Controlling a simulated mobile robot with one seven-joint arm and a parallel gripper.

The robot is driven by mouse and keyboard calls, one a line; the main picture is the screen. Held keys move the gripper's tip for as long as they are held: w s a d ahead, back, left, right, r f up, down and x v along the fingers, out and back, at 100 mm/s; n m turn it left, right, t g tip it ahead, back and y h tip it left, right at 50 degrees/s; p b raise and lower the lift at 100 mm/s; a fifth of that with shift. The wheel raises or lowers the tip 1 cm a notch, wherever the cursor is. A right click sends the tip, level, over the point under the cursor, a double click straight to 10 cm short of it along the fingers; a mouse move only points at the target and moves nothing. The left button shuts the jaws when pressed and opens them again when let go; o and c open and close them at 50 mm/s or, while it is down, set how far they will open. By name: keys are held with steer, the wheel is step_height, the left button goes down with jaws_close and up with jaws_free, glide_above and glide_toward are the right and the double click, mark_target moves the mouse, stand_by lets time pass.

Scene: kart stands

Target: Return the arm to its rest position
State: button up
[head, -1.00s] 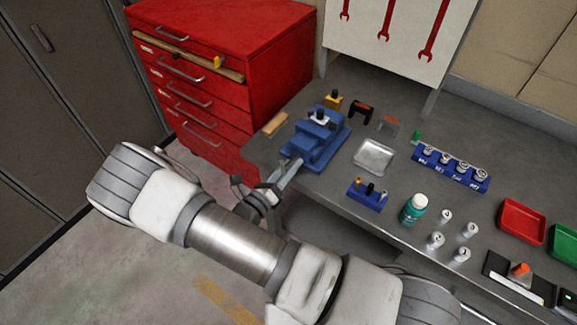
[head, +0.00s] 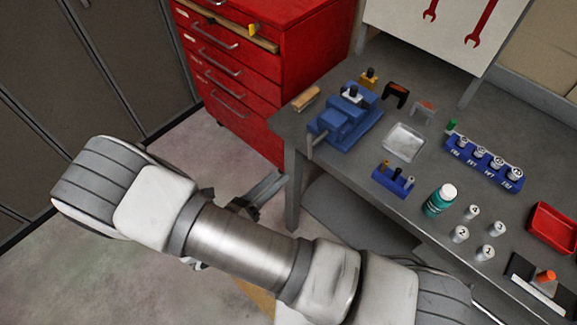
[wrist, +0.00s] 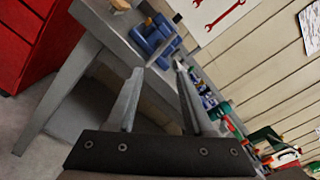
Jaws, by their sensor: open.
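My arm (head: 235,243) stretches across the lower part of the head view, in front of the workbench. My gripper (head: 268,190) shows just beyond the arm, over the floor beside the bench's left leg, partly hidden by the arm. In the wrist view my gripper (wrist: 158,72) has its two fingers apart with nothing held between them. The blue vise (wrist: 155,38) shows beyond the fingertips on the bench.
The grey workbench (head: 290,128) carries a blue vise (head: 340,125), a metal tray (head: 404,143), a blue socket rack (head: 482,165), a green bottle (head: 440,200) and several small cylinders. A red drawer cabinet (head: 310,60) stands behind left. The floor at left is clear.

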steer(key=shift+v, duration=0.9)
steer(key=d+r+m+g+y, duration=0.3)
steer(key=d+r+m+g, duration=1.2)
steer(key=m, duration=0.5)
steer(key=s+d+r+m+t+y, duration=0.3)
steer(key=r+m+y, duration=0.1)
steer(key=r+m, duration=0.3)
steer(key=s+d+r+m+t+y, duration=0.3)
steer(key=d+r+m+y, duration=0.1)
steer(key=r+m, duration=0.3)
steer(key=m, duration=0.2)
steer(key=shift+r+m, duration=0.3)
steer(key=shift+m, duration=0.1)
